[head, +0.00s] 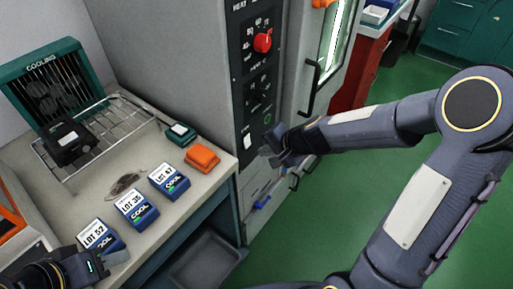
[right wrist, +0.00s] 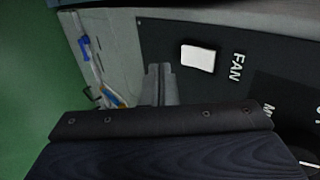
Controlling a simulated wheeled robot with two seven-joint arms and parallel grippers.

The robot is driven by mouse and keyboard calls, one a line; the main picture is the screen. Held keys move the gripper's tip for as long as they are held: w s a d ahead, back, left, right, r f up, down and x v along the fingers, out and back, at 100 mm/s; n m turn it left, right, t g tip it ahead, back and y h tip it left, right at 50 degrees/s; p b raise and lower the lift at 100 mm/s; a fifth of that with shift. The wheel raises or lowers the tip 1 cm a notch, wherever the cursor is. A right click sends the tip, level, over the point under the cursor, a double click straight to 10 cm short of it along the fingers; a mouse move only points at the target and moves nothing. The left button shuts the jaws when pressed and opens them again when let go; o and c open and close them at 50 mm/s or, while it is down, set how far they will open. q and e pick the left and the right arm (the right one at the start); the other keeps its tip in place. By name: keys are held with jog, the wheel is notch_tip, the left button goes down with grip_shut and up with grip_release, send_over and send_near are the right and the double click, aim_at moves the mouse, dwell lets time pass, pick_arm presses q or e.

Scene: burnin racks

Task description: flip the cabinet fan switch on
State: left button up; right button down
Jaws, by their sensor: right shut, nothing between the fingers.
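The cabinet's black control panel (head: 257,75) faces the bench side. The fan switch is a white rocker (right wrist: 198,57) beside the "FAN" label (right wrist: 237,67) in the right wrist view. In the head view the white rocker (head: 247,141) shows low on the panel. My right gripper (head: 268,156) is shut and empty, just right of and below the switch. Its fingertips (right wrist: 160,72) show left of the switch, apart from it in the picture; depth is hard to judge. My left gripper (head: 108,261) is low at the left, by the bench front; its jaw opening is unclear.
The panel carries a red knob (head: 263,41). A door handle (head: 312,90) stands out to its right. Blue boxes (head: 136,208), an orange block (head: 202,158), a wire rack (head: 118,125) and a cooling fan unit (head: 50,85) occupy the bench. Green floor is open at right.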

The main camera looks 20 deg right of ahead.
aim_at(249, 143)
jog(key=w+a, duration=0.2)
jog(key=shift+w+p, duration=0.3)
jog(key=shift+w, duration=0.1)
jog(key=shift+a, duration=0.1)
jog(key=shift+w+a+f, duration=0.1)
jog(key=shift+w, duration=0.05)
jog(key=shift+r+p, duration=0.6)
jog(key=shift+r, duration=0.25)
